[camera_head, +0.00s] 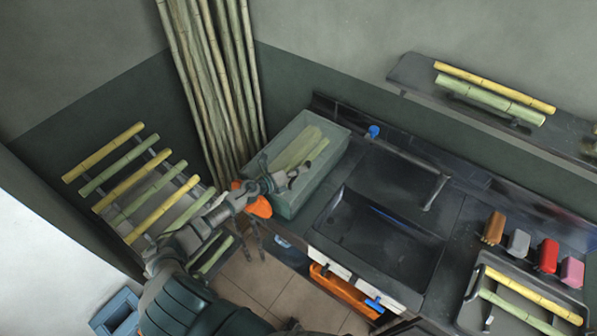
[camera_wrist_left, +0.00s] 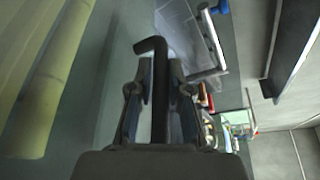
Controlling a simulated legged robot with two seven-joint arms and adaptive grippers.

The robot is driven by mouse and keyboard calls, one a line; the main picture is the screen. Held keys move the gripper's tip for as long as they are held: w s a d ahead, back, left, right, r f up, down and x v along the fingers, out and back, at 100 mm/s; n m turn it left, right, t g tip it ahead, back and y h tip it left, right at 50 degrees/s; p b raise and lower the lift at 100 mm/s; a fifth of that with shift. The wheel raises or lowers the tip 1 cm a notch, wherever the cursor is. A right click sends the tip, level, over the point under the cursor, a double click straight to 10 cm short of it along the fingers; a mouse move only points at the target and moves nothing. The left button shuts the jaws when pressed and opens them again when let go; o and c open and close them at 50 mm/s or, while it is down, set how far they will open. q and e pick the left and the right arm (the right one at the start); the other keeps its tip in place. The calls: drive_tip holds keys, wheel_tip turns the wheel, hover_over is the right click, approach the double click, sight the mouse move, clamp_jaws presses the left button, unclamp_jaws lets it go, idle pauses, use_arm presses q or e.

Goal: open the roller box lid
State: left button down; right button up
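The roller box appears to be the dark, see-through section (camera_head: 393,178) of the counter, with a grey bar handle (camera_head: 435,192) at its right. In the left wrist view a clear-walled box (camera_wrist_left: 187,35) with a grey bar (camera_wrist_left: 208,74) shows ahead. The lid looks down, though its edges are hard to make out. My left gripper (camera_head: 292,174) is over the green bin, left of and apart from the roller box. In the left wrist view its fingers (camera_wrist_left: 160,68) close around a dark hooked bar (camera_wrist_left: 158,90). My right gripper is not in view.
A green bin (camera_head: 290,208) holds cane pieces below my left gripper. A dark basin (camera_head: 380,240) lies in front of the roller box. A blue knob (camera_head: 374,131) stands behind. Coloured blocks (camera_head: 547,255) and a tray (camera_head: 470,315) are at right. A cane rack (camera_head: 130,180) is at left.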

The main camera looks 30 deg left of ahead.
use_arm(q)
drive_tip(key=shift+s+d+f, duration=0.15)
drive_tip(key=shift+d+f, duration=0.1)
drive_tip(key=shift+a+r, duration=0.15)
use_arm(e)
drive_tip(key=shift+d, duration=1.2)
